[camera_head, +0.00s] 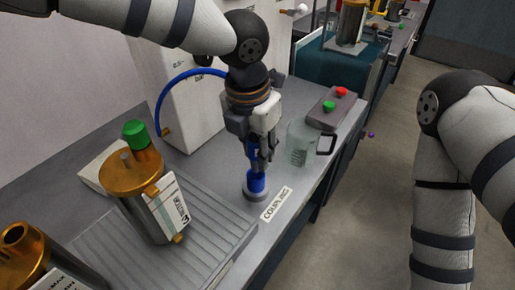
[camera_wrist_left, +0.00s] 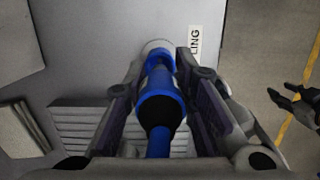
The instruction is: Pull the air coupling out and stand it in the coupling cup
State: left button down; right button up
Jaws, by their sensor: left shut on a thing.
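The blue air coupling (camera_head: 257,183) is upright between the fingers of my left gripper (camera_head: 258,158), which is shut on it. The left wrist view shows the coupling (camera_wrist_left: 160,103) between both finger pads. Its lower end is at the small grey coupling cup (camera_head: 255,195), beside the "COUPLING" label (camera_head: 276,204); it looks to be inside the rim, but how deep I cannot tell. A blue hose (camera_head: 163,92) arcs from the white box to behind my left wrist. My right gripper (camera_wrist_left: 282,92) shows at the right of the wrist view, fingers apart and empty.
A glass jug (camera_head: 301,146) and a button box (camera_head: 328,108) stand right of the gripper. The bench edge is close to the label.

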pick_arm(q)
jog(key=shift+f, duration=0.15)
jog(key=shift+f, duration=0.3)
jog(key=shift+f, duration=1.25)
jog(key=c, duration=1.2)
grip_release()
jog(key=shift+c, duration=0.2)
jog(key=shift+r, duration=0.1)
jog(key=r, duration=0.4)
jog(key=s+r, duration=0.1)
jog(key=r, duration=0.2)
jog(key=a+r, duration=0.1)
jog(key=r, duration=0.3)
jog(key=shift+s+r, duration=0.25)
jog(key=shift+r, duration=0.1)
